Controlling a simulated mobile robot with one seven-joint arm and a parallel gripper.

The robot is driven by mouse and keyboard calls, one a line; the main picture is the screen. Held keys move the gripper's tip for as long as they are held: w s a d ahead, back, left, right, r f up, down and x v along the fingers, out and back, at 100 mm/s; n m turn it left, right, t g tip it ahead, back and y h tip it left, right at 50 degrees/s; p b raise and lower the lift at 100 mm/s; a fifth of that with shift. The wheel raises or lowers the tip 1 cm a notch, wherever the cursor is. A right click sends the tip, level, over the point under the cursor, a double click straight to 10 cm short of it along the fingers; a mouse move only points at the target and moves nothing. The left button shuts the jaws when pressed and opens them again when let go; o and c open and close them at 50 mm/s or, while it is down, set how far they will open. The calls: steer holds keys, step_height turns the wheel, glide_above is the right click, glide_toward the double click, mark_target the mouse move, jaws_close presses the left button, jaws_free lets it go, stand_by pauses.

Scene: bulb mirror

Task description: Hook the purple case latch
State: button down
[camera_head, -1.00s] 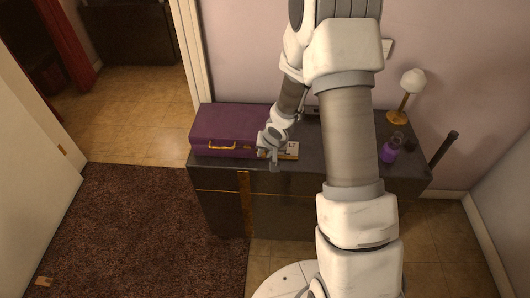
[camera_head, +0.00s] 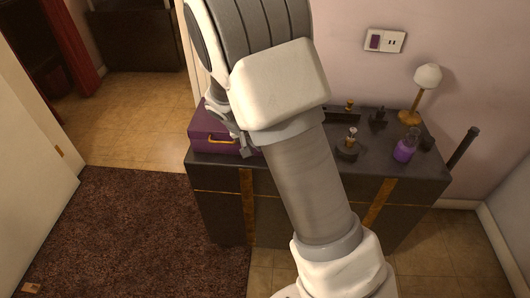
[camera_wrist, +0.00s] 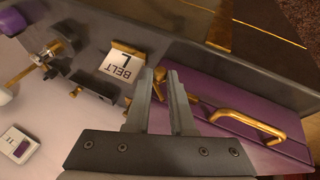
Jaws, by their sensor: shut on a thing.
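The purple case (camera_head: 208,129) lies closed on the dark chest, partly hidden behind my arm. In the wrist view the case (camera_wrist: 235,92) shows its gold handle (camera_wrist: 250,122) on the front face. A small gold latch (camera_wrist: 196,98) sits beside the handle, right against my right finger. My gripper (camera_head: 244,150) is at the right part of the case's front. In the wrist view my gripper (camera_wrist: 166,75) has its two fingers a small gap apart, closed at the latch.
A purple flask (camera_head: 405,150), a lamp (camera_head: 427,78) and small gold-and-dark fittings (camera_head: 350,145) stand on the chest's right part. A wall switch (camera_head: 384,41) is behind.

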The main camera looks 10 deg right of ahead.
steer(key=h, duration=0.1)
steer(key=a+h, duration=0.1)
steer(key=h, duration=0.1)
steer(key=shift+w+a+n+g+b, duration=0.2)
steer(key=shift+a+n+g+b, duration=0.1)
steer(key=shift+n+g, duration=0.1)
steer(key=shift+w+a+f+n+g+h, duration=0.15)
steer(key=shift+a+n+h, duration=0.15)
steer(key=shift+h, duration=0.85)
steer(key=shift+w+a+f+n+g+h, duration=0.15)
steer(key=shift+a+h, duration=0.25)
steer(key=shift+h, duration=0.75)
steer(key=c, duration=0.8)
jaws_free()
steer(key=shift+o, duration=0.2)
steer(key=p+v, duration=0.3)
steer(key=v, duration=1.4)
steer(key=shift+a+p, duration=0.3)
